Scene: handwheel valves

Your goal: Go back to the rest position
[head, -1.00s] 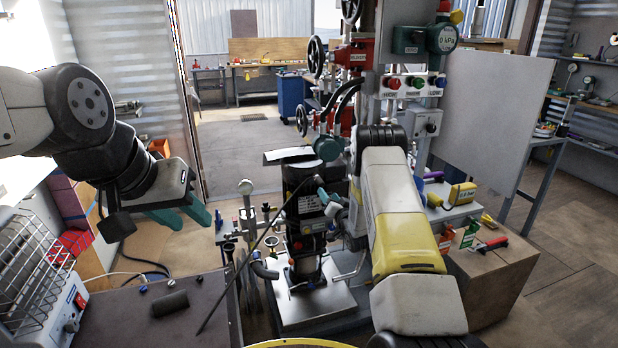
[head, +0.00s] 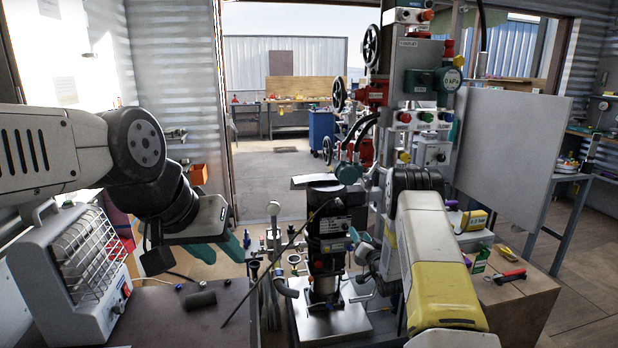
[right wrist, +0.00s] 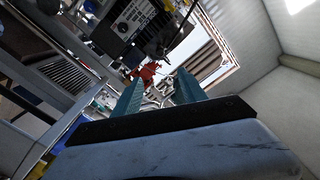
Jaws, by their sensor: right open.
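My left gripper (head: 222,247) hangs at the left in the head view, its two teal fingers apart and empty above the dark table. My right gripper is open in the right wrist view (right wrist: 160,88), with nothing between its teal fingers. In the head view my right arm hides most of it, near the black pump-like unit (head: 327,230). Black handwheels stand on the panel post: an upper one (head: 371,46), a middle one (head: 339,93) and a lower one (head: 327,150). A red valve body (head: 374,95) sits beside them.
A wire-fronted heater (head: 85,255) and a dark cylinder (head: 200,300) are at lower left. A thin dark rod (head: 265,275) leans near the pump-like unit. A grey board (head: 510,140) and a wooden box (head: 515,300) are at right. Open floor (head: 285,175) lies behind.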

